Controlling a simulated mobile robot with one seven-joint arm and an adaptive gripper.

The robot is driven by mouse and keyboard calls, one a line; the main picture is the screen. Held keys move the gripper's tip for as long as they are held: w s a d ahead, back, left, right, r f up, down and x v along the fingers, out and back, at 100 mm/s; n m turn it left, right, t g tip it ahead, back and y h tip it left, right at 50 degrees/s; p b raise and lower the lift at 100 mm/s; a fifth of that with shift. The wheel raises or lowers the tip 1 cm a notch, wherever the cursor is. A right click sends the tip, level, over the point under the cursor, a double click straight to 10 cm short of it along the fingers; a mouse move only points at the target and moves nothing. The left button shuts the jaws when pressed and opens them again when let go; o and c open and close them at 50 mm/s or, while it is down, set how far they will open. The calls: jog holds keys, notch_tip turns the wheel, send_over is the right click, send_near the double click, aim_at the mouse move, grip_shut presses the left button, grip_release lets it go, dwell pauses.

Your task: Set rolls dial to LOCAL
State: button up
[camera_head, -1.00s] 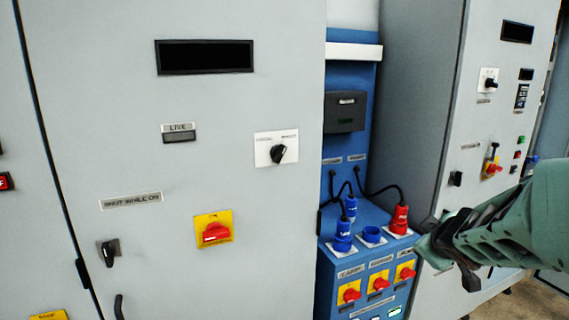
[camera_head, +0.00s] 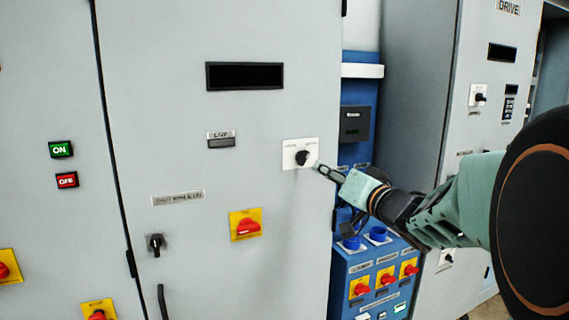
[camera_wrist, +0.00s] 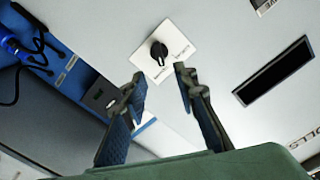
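The black rotary dial (camera_head: 302,157) sits on a white plate (camera_head: 290,146) with small printed labels, on the grey cabinet door. In the head view its labels are too blurred to read surely, and the knob points up and to the right. In the wrist view the dial (camera_wrist: 158,52) lies just beyond my fingertips, on its white plate. My gripper (camera_head: 322,168) is at the lower right of the dial in the head view. In the wrist view my gripper (camera_wrist: 158,75) has its two fingers spread apart with nothing between them. The fingers appear short of the knob.
A black display (camera_head: 245,76) and a LIVE indicator (camera_head: 221,142) are on the same door. A red switch on a yellow plate (camera_head: 246,225) and a black handle switch (camera_head: 155,245) are lower down. A blue socket panel (camera_head: 345,285) stands to the right.

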aim_at(305, 159)
jog(key=x, duration=1)
jog(key=shift+w+f, duration=0.1)
jog(key=shift+w, duration=0.3)
jog(key=shift+c, duration=0.4)
grip_shut()
